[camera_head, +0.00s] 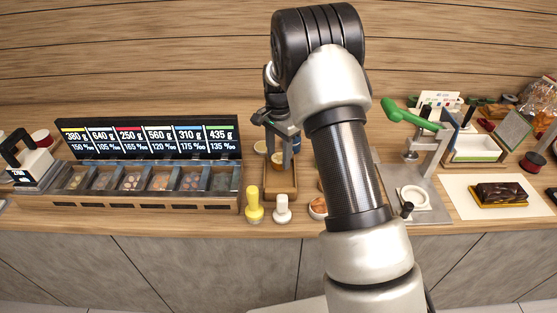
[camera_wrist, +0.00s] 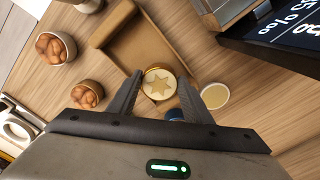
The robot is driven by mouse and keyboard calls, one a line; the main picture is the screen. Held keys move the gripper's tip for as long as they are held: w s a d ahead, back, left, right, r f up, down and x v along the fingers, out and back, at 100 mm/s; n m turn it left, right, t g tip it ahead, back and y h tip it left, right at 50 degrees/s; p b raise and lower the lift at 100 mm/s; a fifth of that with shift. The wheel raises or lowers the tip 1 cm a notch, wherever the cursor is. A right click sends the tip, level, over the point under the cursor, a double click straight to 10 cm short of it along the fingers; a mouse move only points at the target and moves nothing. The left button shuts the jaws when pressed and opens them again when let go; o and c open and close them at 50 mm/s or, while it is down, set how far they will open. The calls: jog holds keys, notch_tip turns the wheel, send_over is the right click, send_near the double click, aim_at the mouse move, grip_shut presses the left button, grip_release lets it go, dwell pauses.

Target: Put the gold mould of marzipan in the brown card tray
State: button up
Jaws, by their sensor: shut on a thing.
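My gripper (camera_wrist: 160,78) is shut on the gold mould of marzipan (camera_wrist: 158,84), a round gold-rimmed cup with a pale filling marked with a star. In the head view my gripper (camera_head: 278,150) points down at the back end of the brown card tray (camera_head: 281,186), with the mould (camera_head: 277,158) low between its fingers. In the wrist view the tray (camera_wrist: 150,45) lies just beyond the mould, long, shallow and bare where it shows. I cannot tell whether the mould touches anything below it.
Another pale-filled cup (camera_wrist: 215,96) and a blue object (camera_wrist: 175,114) stand near the mould. Cups of brown pieces (camera_wrist: 55,47) stand beside the tray. A yellow stamp (camera_head: 254,205) and a white stamp (camera_head: 282,210) stand at its front left. A compartment rack (camera_head: 145,205) is left.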

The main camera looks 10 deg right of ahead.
jog(key=shift+f, duration=1.1)
jog(key=shift+f, duration=0.25)
jog(key=o, duration=0.8)
jog(key=shift+r, duration=0.1)
